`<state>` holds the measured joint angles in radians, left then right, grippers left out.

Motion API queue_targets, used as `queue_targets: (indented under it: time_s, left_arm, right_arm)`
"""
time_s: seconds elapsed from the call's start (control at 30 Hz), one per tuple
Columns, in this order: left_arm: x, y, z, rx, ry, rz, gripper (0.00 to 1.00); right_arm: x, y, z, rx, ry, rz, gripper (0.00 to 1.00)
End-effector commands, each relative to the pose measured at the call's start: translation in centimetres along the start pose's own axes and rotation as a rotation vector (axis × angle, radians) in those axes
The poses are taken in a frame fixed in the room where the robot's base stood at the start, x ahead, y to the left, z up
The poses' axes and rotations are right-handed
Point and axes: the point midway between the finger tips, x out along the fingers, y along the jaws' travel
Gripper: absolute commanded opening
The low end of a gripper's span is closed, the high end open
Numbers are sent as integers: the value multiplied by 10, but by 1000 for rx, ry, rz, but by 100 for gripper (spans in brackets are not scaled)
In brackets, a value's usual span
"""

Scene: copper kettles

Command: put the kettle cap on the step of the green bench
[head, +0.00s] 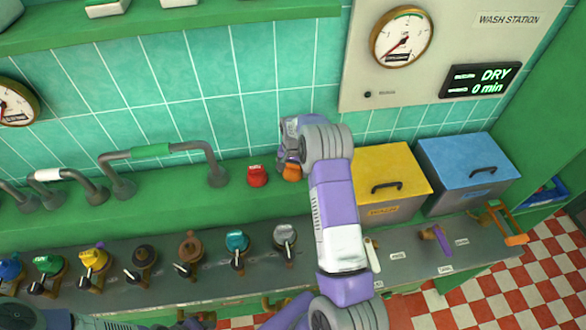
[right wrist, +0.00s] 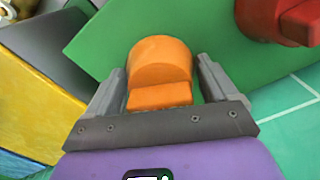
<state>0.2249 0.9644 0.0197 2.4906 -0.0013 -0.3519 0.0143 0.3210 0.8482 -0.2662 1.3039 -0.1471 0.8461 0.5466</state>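An orange rounded cap-like piece (head: 292,171) sits on the green step (head: 225,198) of the bench, just right of a red cap-like piece (head: 257,175). I take the orange one as the kettle cap. In the right wrist view the orange cap (right wrist: 160,73) is between the fingers of my right gripper (right wrist: 160,75), with the green surface behind it. The fingers are spread on both sides, with narrow gaps to the cap. In the head view my right gripper (head: 293,150) partly covers the cap. My left gripper is out of view.
A yellow lidded box (head: 387,175) and a blue one (head: 468,170) stand right of my arm. Curved pipes (head: 160,152) rise left of the caps. Several coloured valve-like fittings (head: 92,260) line the grey counter in front. The tiled wall (head: 240,90) is close behind the step.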

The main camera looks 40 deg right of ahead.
Motion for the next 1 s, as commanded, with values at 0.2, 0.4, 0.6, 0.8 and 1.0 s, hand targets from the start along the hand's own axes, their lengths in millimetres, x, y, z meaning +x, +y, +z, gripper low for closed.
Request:
queue_targets:
  time_s: [0.2, 0.4, 0.6, 0.8, 1.0]
  left_arm:
    - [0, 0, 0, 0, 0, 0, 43]
    - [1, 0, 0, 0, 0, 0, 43]
    - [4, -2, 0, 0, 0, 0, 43]
    - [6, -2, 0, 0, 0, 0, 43]
    - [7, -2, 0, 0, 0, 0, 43]
  right_arm:
    - [-1, 0, 0, 0, 0, 0, 100]
    - [-9, 0, 0, 0, 1, -1, 100]
    - [-42, -1, -1, 0, 3, -2, 100]
    - [-69, -1, 0, -1, 2, -1, 100]
    - [-77, 0, 0, 0, 1, 0, 100]
